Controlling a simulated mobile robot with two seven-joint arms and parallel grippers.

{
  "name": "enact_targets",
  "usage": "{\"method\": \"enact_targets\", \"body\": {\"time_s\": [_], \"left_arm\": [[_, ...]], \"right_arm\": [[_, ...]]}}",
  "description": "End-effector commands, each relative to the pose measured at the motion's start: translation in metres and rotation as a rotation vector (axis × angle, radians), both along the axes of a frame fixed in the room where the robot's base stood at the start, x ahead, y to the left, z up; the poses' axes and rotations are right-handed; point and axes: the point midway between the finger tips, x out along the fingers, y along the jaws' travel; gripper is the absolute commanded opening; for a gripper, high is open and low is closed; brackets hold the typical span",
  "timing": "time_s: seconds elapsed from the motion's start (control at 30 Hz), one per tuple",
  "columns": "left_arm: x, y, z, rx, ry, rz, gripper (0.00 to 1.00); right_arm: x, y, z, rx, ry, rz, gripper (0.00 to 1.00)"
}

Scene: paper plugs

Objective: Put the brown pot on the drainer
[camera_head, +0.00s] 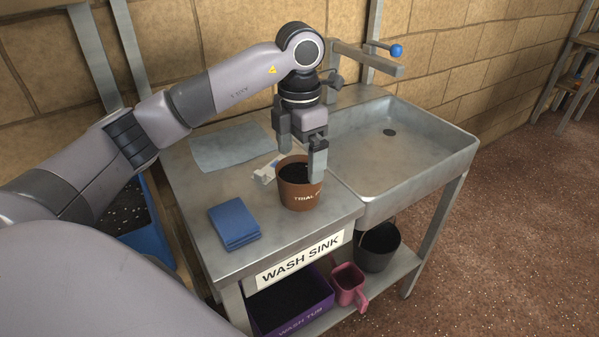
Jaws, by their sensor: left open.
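The brown pot (299,197), full of dark soil and with white lettering on its side, stands upright on the flat metal drainer (195,185) to the left of the sink basin. It is near the basin's edge. My left gripper (302,158) is right above the pot, pointing down, with its fingers apart. One finger overlaps the right part of the pot's rim in the picture; I cannot tell whether it touches. The other finger is at the back left of the rim. My right gripper is out of view.
A folded blue cloth (234,223) lies left of the pot. A small white packet (266,170) and a grey sheet (229,146) lie behind it. The sink basin (400,160) is empty. A purple tub (290,305), pink jug (348,286) and dark bucket (378,248) are below.

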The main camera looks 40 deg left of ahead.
Motion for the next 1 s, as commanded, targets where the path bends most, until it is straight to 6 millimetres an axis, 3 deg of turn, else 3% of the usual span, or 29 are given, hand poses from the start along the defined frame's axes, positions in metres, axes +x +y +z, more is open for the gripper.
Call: {"method": "enact_targets", "body": {"time_s": [0.1,0.33,1.0], "left_arm": [[0.001,0.000,0.030,-0.001,-0.004,0.000,1.00],[0.000,0.000,0.058,0.001,0.000,0.002,1.00],[0.000,0.000,0.064,-0.001,0.001,0.001,1.00]], "right_arm": [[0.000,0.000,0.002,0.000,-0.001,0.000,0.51],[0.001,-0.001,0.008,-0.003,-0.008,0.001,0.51],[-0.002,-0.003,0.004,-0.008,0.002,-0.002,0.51]]}}
